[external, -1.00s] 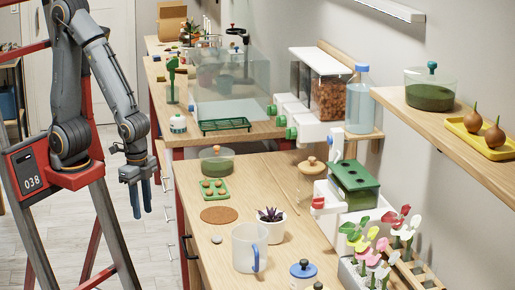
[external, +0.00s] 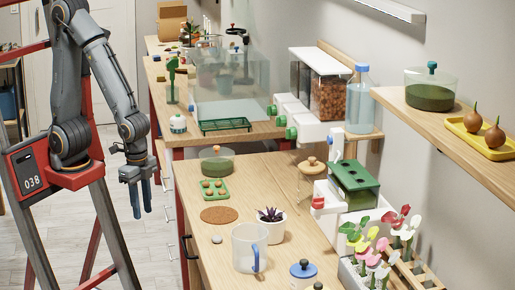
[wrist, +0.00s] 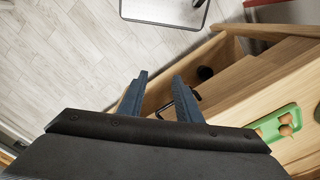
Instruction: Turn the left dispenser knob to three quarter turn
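The dispenser (external: 322,62) is a white-topped unit with clear bins on the back wall side in the external view. One bin holds brown bits. Its round green knobs stick out toward the left in a row: a far one (external: 271,110), a middle one (external: 281,121) and a near one (external: 291,133). The knobs' marks are too small to read. My gripper (external: 142,212) hangs fingers down at the left, over the floor and well apart from the dispenser. In the wrist view my gripper (wrist: 160,75) has its two blue fingers apart with nothing between them. The dispenser does not show there.
A clear tank (external: 230,97) and a green rack (external: 225,125) stand left of the knobs. A blue-capped bottle (external: 360,105) stands right of the dispenser. The near counter holds a mug (external: 245,250), a potted plant (external: 270,226) and a green tray (external: 214,190). Open floor (external: 75,245) lies below my arm.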

